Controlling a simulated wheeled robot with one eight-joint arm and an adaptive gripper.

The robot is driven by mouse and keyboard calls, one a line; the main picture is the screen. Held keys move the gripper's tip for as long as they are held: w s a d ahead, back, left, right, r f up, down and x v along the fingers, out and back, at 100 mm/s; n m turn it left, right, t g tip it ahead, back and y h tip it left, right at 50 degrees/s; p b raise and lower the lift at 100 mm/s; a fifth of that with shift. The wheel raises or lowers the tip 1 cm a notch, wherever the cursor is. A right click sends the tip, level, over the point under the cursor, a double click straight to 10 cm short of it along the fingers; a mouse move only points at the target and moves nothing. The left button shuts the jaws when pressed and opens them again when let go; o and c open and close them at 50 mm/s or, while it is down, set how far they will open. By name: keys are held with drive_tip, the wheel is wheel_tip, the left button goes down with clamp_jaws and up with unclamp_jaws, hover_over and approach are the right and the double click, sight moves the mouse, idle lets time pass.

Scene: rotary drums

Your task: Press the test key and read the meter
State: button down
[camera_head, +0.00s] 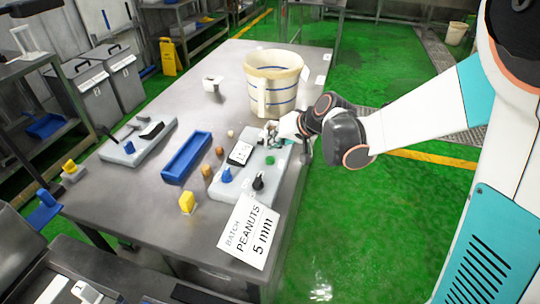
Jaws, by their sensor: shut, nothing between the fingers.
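A pale control panel (233,190) lies on the steel table. On it are a small white-faced meter (240,153), a blue knob (227,175), a black knob (258,183) and a green button (270,159). The meter's reading is too small to make out. Which control is the test key cannot be told from this view. My gripper (271,138) is shut and empty, over the far right part of the panel beyond the green button. Whether it touches anything there cannot be told.
A large cream jug (272,85) stands just behind my gripper. A blue tray (187,158), small brown pegs (207,170), a yellow block (187,203) and a second pale panel (137,143) are left of the panel.

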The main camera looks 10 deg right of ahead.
drive_tip(key=shift+r+p, duration=0.8)
drive_tip(key=shift+r, duration=0.55)
drive_tip(key=shift+s+r, duration=0.1)
drive_tip(key=s+d+r+h, duration=0.2)
drive_tip(key=s+d, duration=0.2)
drive_tip(key=s, duration=0.5)
drive_tip(key=s+d+r+h, duration=0.2)
drive_tip(key=s+d, duration=0.2)
drive_tip(key=s, duration=0.5)
drive_tip(key=s+d+r+h, duration=0.2)
drive_tip(key=s+d, duration=0.2)
drive_tip(key=s, duration=0.5)
drive_tip(key=shift+s+r, duration=0.2)
drive_tip(key=shift+r, duration=0.15)
